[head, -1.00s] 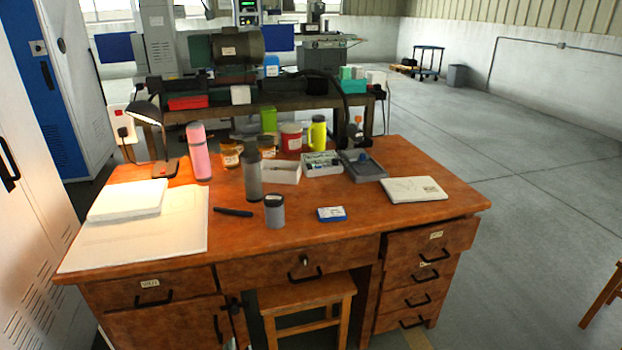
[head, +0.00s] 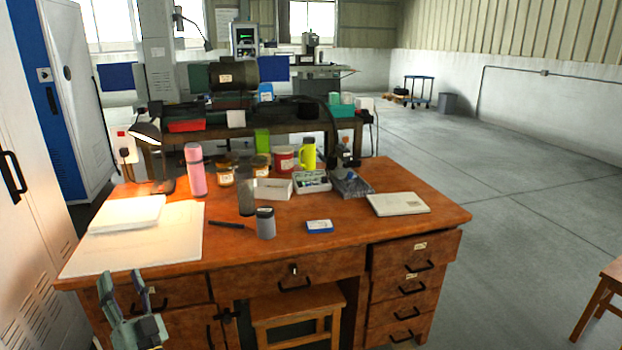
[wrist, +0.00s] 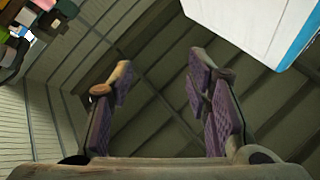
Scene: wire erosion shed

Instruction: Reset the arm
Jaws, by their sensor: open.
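My gripper (head: 122,287) shows at the lower left of the head view, in front of the desk's left drawers. Its fingers point up and stand apart, with nothing between them. In the wrist view my gripper (wrist: 160,85) is open and empty, its two purple-padded fingers spread wide. The rest of my arm is mostly out of the picture.
The wooden desk (head: 350,228) holds a lamp (head: 148,140), a pink bottle (head: 195,170), white sheets (head: 140,245), a grey jar (head: 265,222) and a notebook (head: 398,204). A stool (head: 295,305) stands under it. A white cabinet (head: 30,200) is at left.

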